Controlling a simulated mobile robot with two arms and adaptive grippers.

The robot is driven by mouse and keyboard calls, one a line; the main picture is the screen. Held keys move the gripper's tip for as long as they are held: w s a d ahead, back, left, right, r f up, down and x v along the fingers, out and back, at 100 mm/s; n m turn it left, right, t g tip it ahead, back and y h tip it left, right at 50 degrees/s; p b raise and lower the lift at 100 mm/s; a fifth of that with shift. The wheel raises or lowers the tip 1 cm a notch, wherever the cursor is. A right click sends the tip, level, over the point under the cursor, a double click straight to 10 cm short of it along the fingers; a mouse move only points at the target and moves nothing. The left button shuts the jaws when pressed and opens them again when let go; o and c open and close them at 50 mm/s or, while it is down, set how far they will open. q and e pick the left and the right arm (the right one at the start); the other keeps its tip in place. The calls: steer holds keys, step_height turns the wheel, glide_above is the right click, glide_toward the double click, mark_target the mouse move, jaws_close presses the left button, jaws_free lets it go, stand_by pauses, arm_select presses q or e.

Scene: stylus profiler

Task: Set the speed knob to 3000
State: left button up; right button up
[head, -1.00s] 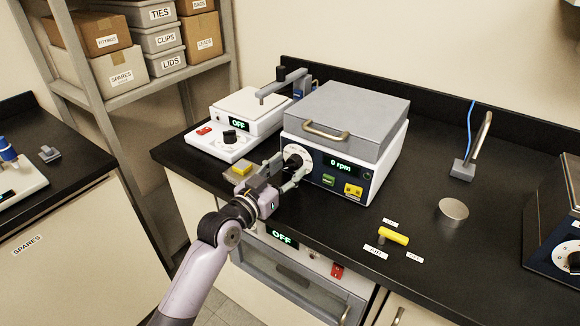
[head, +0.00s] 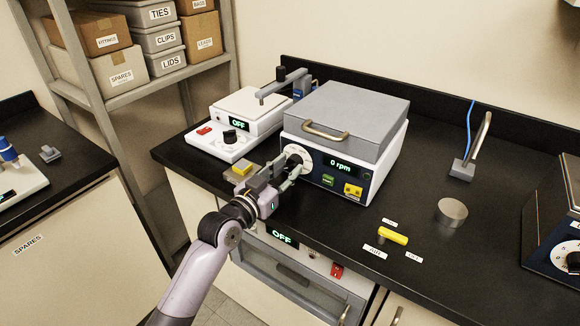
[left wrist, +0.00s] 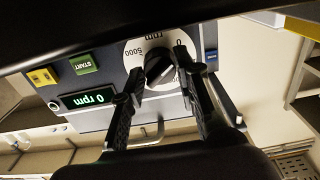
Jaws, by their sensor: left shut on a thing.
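The centrifuge-like box with a grey lid (head: 345,115) has a dark front panel with a display (head: 341,165) reading 0 rpm. The black speed knob (head: 294,162) sits on a round white dial at the left of that panel. In the left wrist view the knob (left wrist: 160,66) shows with dial marks 0 and 5000 and the label rpm, all turned over; the other marks are hidden. My left gripper (head: 287,172) is at the knob. Its two fingers (left wrist: 160,78) stand on either side of the knob and are shut on it. My right gripper is not in view.
The green START button (head: 328,181) and a yellow button (head: 353,191) are right of the knob. A white device (head: 235,125) reading OFF stands left. The counter's front edge runs below my left gripper.

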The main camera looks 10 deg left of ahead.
arm_select(q)
jaws_close()
steer(key=m, duration=1.4)
steer(key=shift+m, duration=0.4)
steer(key=m, duration=0.6)
steer(key=shift+m, duration=0.4)
steer(key=m, duration=0.3)
steer(key=shift+a+m, duration=0.1)
steer(key=shift+m, duration=0.3)
steer(key=m, duration=0.5)
steer(key=o, duration=1)
jaws_free()
steer(key=shift+c, duration=0.2)
